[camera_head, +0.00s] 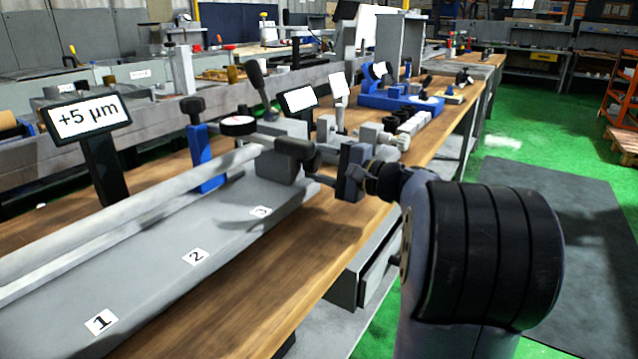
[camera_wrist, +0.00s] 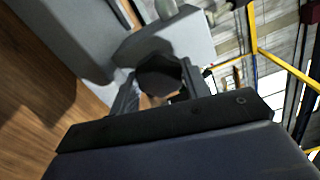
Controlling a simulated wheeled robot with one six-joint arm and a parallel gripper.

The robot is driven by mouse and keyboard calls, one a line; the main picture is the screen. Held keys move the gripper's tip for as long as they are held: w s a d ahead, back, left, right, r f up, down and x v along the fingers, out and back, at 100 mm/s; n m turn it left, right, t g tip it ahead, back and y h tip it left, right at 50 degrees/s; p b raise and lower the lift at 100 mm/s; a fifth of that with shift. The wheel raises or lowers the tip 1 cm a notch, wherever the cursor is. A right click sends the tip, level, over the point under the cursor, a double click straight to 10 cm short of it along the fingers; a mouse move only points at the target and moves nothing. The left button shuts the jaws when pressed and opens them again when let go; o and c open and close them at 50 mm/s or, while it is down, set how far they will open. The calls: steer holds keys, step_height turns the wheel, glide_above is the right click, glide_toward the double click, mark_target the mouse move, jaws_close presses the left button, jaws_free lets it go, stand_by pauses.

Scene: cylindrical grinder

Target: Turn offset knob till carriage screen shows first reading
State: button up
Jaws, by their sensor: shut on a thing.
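A black knob (camera_head: 296,152) sits on the near side of the grey block at the far end of the grey bed. My gripper (camera_head: 318,168) reaches it from the right. In the wrist view the dark knob (camera_wrist: 160,74) lies between the two fingers, which are shut on it. A screen on a black post (camera_head: 88,117) at the left reads "+5 µm". A smaller tilted screen (camera_head: 299,98) stands behind the block; its face looks blank or too small to read. I cannot tell which of them is the carriage screen.
The grey bed (camera_head: 150,290) carries labels 1, 2 and 3. A blue stand (camera_head: 206,160) with a dial (camera_head: 238,125) and a black lever (camera_head: 258,85) are near the block. Blue fixtures (camera_head: 400,100) and small parts crowd the bench behind. An open drawer (camera_head: 375,265) juts out below.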

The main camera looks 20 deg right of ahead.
steer(key=n+b, duration=0.2)
steer(key=b, duration=0.1)
steer(key=n+b, duration=0.2)
steer(key=b, duration=0.1)
steer(key=shift+f+n, duration=0.3)
steer(key=shift+f, duration=0.05)
steer(key=n+b, duration=0.1)
steer(key=b, duration=0.1)
steer(key=n+b, duration=0.1)
steer(key=n, duration=0.1)
steer(key=shift+r+n+b, duration=0.25)
steer(key=shift+n+b, duration=0.05)
steer(key=shift+b, duration=0.1)
steer(key=o, duration=1)
steer(key=shift+r, duration=0.1)
steer(key=p+v, duration=0.2)
steer(key=v, duration=0.9)
steer(key=shift+p, duration=0.35)
steer(key=shift+w+a, duration=0.1)
